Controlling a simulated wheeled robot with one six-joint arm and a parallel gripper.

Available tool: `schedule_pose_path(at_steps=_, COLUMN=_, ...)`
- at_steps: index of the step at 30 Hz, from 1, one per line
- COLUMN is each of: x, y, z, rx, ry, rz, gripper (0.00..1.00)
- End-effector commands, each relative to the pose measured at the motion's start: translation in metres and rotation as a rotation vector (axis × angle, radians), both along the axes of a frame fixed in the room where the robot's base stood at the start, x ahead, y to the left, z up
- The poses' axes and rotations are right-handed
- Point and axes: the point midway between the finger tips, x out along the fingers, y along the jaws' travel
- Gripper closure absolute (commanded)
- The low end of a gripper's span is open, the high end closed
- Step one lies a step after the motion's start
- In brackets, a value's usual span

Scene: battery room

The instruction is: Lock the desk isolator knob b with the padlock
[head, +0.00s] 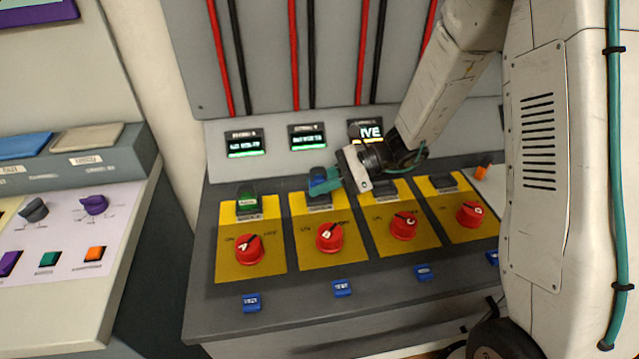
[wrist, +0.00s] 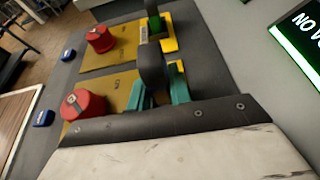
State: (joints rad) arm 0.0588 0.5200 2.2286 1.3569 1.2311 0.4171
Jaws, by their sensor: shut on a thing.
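Knob b (head: 330,237) is a red round knob on the second yellow plate (head: 313,260) of the desk; it also shows in the wrist view (wrist: 83,103). A blue block (head: 318,180), which looks like the padlock, is at the top of that plate. My gripper (head: 327,187) has its teal fingers at this block, behind the knob and apart from it. In the wrist view the fingers (wrist: 158,92) close around a dark grey upright piece, probably part of the padlock. The finger contact and any shackle are hidden. I cannot tell whether the block touches its mount.
Red knobs A (head: 249,249), C (head: 404,225) and D (head: 470,214) are on neighbouring yellow plates. A green block (head: 247,200) stands behind knob A. Blue tags (head: 342,288) line the front of the desk. Small displays (head: 307,137) stand behind. An orange item (head: 483,170) is at right.

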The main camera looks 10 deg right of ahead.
Motion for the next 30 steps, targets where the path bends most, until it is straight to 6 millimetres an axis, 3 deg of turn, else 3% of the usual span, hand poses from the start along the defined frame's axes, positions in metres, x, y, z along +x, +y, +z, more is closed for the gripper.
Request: schedule_pose_path(at_steps=30, x=0.0, y=0.0, z=-0.011, rx=0.0, ry=0.0, rz=-0.001, gripper=1.0)
